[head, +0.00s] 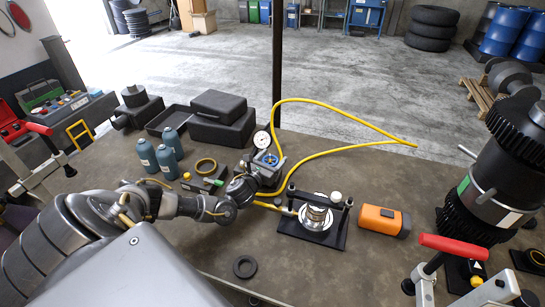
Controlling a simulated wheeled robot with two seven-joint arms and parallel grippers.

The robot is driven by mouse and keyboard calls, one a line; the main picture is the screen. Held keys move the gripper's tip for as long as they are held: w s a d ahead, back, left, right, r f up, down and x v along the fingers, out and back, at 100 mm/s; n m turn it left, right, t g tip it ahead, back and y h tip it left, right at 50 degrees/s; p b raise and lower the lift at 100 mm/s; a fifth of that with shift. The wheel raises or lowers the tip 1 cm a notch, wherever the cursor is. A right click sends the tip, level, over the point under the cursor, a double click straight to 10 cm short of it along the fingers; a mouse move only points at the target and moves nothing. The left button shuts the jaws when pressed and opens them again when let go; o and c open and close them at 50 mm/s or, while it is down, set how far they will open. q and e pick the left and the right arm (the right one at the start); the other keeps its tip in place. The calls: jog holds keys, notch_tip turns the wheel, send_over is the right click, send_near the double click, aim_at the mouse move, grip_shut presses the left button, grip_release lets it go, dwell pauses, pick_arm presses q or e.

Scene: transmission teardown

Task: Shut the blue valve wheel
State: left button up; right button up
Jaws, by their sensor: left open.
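The blue valve wheel (269,158) is small and sits on a dark fitting near the middle of the workbench. A round white pressure gauge (262,140) stands just behind it. My left gripper (254,177) is open at the fitting, just in front of and slightly left of the wheel. The picture is too small to tell whether its fingers touch the wheel. My right gripper is not in view.
A yellow hose (345,107) loops right from the fitting. A metal part on a black stand (316,222) and an orange-black block (383,220) lie to the right. Blue bottles (166,161) and black cases (221,119) stand left and behind.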

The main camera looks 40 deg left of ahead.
pick_arm(q)
jog(key=c, duration=0.7)
jog(key=shift+w+a+f+m+h+b, duration=0.1)
jog(key=shift+m+h+b, duration=0.45)
jog(key=shift+h, duration=0.35)
jog(key=m+h+b, duration=0.2)
jog(key=h, duration=0.1)
jog(key=m+h+b, duration=0.1)
jog(key=shift+d+f, duration=0.1)
jog(key=shift+d, duration=0.15)
jog(key=shift+d+r+m+h, duration=0.1)
jog(key=shift+r+m+h, duration=0.15)
jog(key=shift+h, duration=0.45)
jog(key=o, duration=0.7)
